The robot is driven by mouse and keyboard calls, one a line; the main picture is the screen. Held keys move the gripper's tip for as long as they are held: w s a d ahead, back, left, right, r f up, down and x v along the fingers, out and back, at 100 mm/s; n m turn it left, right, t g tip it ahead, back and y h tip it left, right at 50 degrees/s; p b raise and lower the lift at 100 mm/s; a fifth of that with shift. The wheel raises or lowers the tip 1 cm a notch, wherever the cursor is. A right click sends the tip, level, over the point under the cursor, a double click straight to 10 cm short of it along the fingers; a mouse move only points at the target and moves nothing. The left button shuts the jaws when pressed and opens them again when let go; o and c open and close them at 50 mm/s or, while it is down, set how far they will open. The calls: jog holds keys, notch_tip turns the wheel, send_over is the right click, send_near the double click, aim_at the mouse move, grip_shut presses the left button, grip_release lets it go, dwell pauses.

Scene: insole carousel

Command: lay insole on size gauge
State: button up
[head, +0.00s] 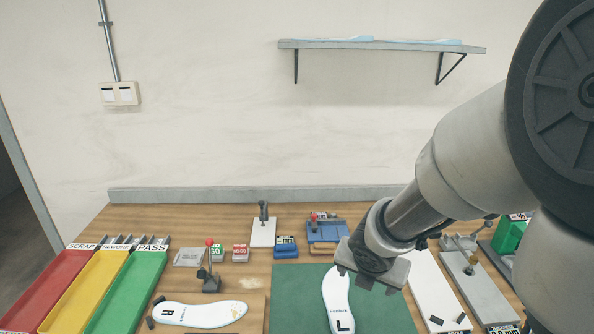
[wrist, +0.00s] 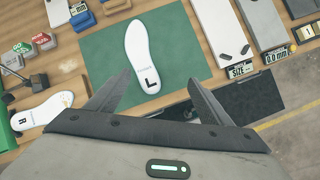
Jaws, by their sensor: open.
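A white insole marked L (head: 338,300) lies on the green mat (head: 292,290); it also shows in the wrist view (wrist: 144,55). My gripper (head: 372,282) is open and empty. In the wrist view its fingers (wrist: 160,82) point toward the mat, with the L insole ahead between them.
Red, yellow and green trays (head: 120,300), labelled SCRAP, REWORK and PASS, stand at left. A grey fixture (head: 478,285) with a 0.0 mm label stands right of the gauge. Small stamps and blocks (head: 285,247) line the back. A shelf (head: 380,45) hangs on the wall.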

notch_tip(320, 180, down, 4)
jog(key=s+a+n+g+y+p, duration=0.1)
jog(key=s+a+n+y+p, duration=0.15)
jog(key=n, duration=0.35)
jog(key=b, duration=1)
send_near(342, 324)
jog(key=shift+w+a+h, duration=0.35)
jog(key=shift+w+a, duration=0.1)
jog(key=shift+w, duration=0.1)
jog(key=shift+w+f, duration=0.3)
jog(key=shift+f, duration=0.15)
jog(key=f+b, duration=0.4)
jog(key=shift+w+d+f, duration=0.1)
jog(key=shift+w+f, duration=0.2)
jog(key=shift+w, duration=0.1)
jog(key=shift+w+f+b, duration=0.2)
jog(key=shift+f+b, duration=0.1)
jog(key=shift+b, duration=0.05)
jog(key=shift+r, duration=0.1)
jog(key=c, duration=1.2)
